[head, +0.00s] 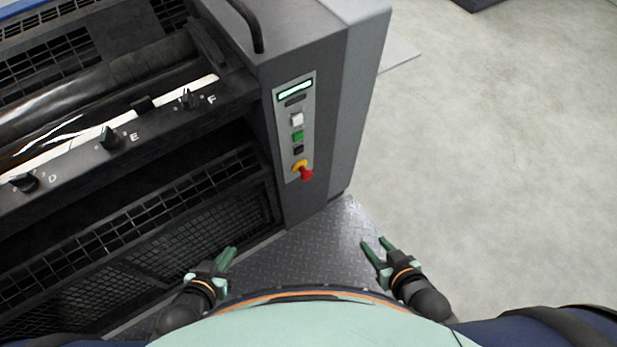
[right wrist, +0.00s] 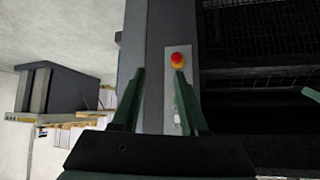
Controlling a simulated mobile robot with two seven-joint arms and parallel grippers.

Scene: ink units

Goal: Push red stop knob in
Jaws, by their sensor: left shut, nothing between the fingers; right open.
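The red stop knob (head: 306,174) stands out from a yellow collar at the bottom of the light grey control panel (head: 307,88) on the machine's end post. It also shows in the right wrist view (right wrist: 177,59), ahead of the fingers and just left of the right-hand finger's tip. My left gripper (head: 229,256) is shut and empty, below and left of the knob. My right gripper (head: 375,243) is open and empty, below and right of the knob. Neither gripper touches the knob.
Above the knob the panel carries a green button (head: 298,135), a white button (head: 297,119) and a small display (head: 295,90). Black knobs (head: 110,138) line the ledge at left. A checkered metal plate (head: 320,245) lies below. The pale floor (head: 490,150) at right is clear.

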